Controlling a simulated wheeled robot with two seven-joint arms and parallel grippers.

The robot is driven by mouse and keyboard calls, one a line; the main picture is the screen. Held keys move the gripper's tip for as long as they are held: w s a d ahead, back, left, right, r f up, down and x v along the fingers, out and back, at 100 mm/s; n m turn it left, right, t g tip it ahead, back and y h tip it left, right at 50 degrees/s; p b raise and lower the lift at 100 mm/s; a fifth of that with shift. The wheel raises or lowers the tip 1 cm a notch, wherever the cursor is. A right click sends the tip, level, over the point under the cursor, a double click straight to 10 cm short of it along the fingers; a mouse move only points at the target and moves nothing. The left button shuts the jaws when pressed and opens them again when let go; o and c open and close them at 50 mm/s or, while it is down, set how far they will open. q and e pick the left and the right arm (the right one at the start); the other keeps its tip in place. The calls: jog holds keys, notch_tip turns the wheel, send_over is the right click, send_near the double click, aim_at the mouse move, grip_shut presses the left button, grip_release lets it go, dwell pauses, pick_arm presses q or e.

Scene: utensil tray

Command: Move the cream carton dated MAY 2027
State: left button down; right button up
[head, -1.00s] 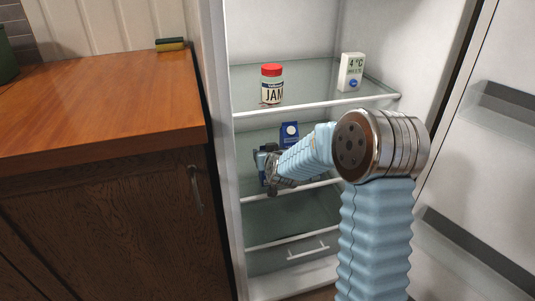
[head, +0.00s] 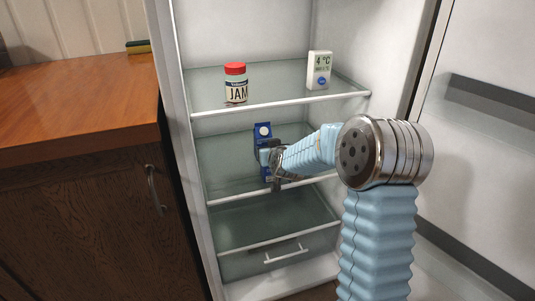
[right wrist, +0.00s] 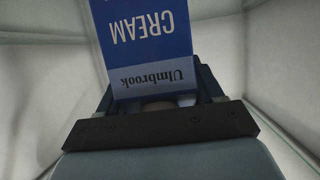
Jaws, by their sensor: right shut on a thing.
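My right gripper (head: 270,156) reaches into the fridge at the middle shelf. It is shut on a blue-and-white cream carton (right wrist: 145,35), which shows the words CREAM and Ulmbrook upside down in the right wrist view. In the head view, a blue carton top with a white round mark (head: 263,132) shows just above the gripper, and the gripper hides much of what is below. I cannot tell whether the carton touches the shelf. No date is readable. My left gripper is not in view.
A red-lidded jam jar (head: 236,84) and a white 4 °C thermometer (head: 319,71) stand on the upper shelf (head: 280,102). The middle shelf (head: 225,165) has bare room at left. The fridge door is open at right; a wooden counter (head: 75,105) is at left.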

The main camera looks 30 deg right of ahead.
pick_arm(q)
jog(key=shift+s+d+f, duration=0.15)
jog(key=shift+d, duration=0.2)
pick_arm(e)
jog(key=shift+s+d, duration=0.2)
jog(key=shift+d, duration=0.5)
jog(key=o, duration=1.4)
jog(key=shift+s, duration=0.1)
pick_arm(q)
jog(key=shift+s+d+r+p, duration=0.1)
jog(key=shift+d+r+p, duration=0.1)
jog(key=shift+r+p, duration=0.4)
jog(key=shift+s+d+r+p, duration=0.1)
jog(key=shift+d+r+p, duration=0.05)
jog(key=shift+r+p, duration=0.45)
pick_arm(e)
jog(key=v, duration=1.3)
jog(key=shift+s, duration=0.35)
